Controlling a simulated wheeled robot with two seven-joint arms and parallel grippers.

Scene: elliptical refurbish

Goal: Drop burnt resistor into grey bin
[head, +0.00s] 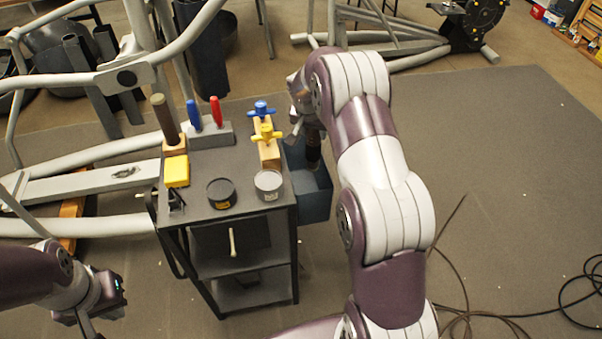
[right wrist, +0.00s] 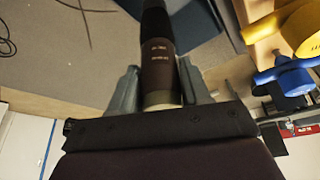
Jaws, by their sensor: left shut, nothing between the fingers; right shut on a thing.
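My right gripper (right wrist: 160,82) is shut on a dark brown cylinder with small pale print, the burnt resistor (right wrist: 158,55). In the head view the resistor (head: 313,150) hangs roughly upright below my right gripper (head: 304,128), over the grey-blue bin (head: 317,205) at the right side of the cart. The bin also shows in the right wrist view (right wrist: 185,28), behind the resistor's far end. My arm hides part of the bin's opening. My left gripper (head: 88,322) is at the lower left, away from the cart, shut and empty.
The black cart (head: 235,180) carries a brown cylinder (head: 163,118) in a wooden block, blue and red screwdrivers (head: 204,112), a yellow box (head: 176,171), two round tins (head: 268,184) and a wooden block with blue and yellow knobs (head: 266,134). Exercise-machine frames stand behind. Cables (head: 470,310) lie right.

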